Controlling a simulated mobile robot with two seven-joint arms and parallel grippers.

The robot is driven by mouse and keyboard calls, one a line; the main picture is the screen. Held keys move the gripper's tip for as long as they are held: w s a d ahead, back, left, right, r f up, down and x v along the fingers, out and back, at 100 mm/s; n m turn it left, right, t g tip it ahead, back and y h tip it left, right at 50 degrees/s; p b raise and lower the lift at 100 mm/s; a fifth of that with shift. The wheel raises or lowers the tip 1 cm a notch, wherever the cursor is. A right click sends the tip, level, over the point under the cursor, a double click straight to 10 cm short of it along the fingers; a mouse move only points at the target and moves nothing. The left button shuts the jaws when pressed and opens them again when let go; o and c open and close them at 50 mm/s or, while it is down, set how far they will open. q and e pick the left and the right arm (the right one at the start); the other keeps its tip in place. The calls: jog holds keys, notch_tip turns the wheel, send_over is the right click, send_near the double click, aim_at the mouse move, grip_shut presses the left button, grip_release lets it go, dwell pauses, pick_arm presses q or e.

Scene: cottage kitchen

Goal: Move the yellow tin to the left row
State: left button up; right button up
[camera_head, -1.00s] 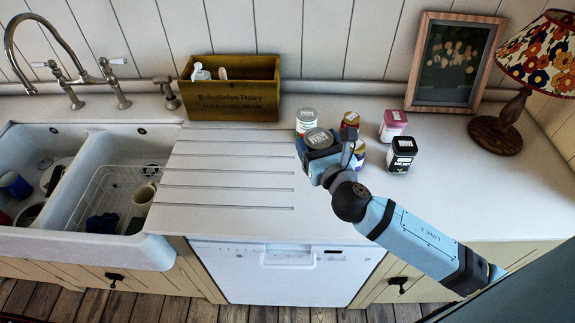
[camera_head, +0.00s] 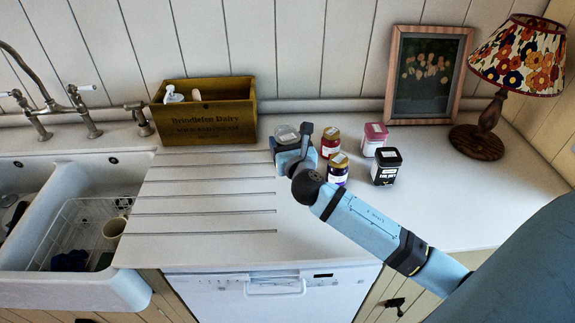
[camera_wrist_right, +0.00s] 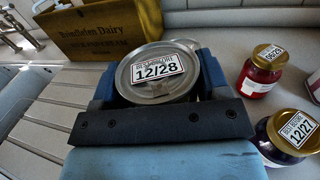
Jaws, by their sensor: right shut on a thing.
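In the right wrist view the lid (camera_wrist_right: 157,72) carries a white label reading 12/28 and sits between the dark blue fingers. The jar's sides are hidden, so its colour and whether it touches the counter cannot be told. No tin that looks clearly yellow is in view. My left gripper is not in view.
Right of the gripper stand a red jar (camera_head: 330,142), a purple jar (camera_head: 338,174), a pink tin (camera_head: 374,140) and a black tin (camera_head: 387,168). A yellow-brown wooden crate (camera_head: 210,123) stands behind left. The grooved drainer (camera_head: 205,205) is clear; the sink (camera_head: 125,285) lies left.

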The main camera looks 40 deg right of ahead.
notch_tip(320, 180, down, 3)
notch_tip(320, 180, down, 4)
jog(key=shift+r+b, duration=0.2)
jog(key=shift+b, duration=0.4)
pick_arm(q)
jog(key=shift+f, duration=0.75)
pick_arm(e)
jog(key=shift+f, duration=0.15)
jog(key=shift+f, duration=0.15)
jog(key=o, duration=1.1)
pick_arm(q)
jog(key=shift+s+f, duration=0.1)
